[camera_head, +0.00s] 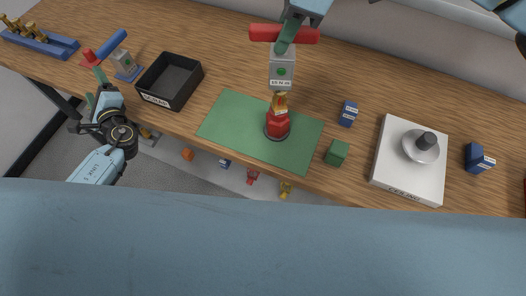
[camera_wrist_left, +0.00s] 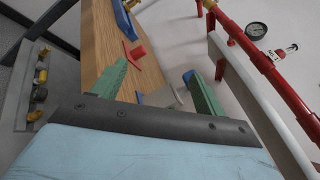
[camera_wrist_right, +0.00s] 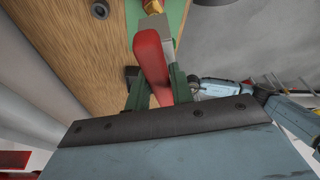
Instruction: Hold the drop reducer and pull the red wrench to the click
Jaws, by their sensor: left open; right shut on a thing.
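The red wrench has a red bar handle (camera_head: 262,33) and a grey body (camera_head: 282,72) with a green dot and a label. It stands above a brass sprinkler (camera_head: 280,102) on the red drop reducer (camera_head: 277,124), which is upright on the green mat (camera_head: 228,112). Whether wrench and sprinkler are engaged cannot be told. My right gripper (camera_head: 286,38) is shut on the red handle, also seen in the right wrist view (camera_wrist_right: 152,58). My left gripper (camera_head: 99,88) is open and empty at the table's left front, well away from the reducer.
A blue-handled tool (camera_head: 111,41) with a grey body stands beyond my left gripper. A black bin (camera_head: 184,100), a green block (camera_head: 336,153), blue blocks (camera_head: 348,114) and a white ceiling plate (camera_head: 388,150) flank the mat. A blue rack (camera_head: 60,47) is far left.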

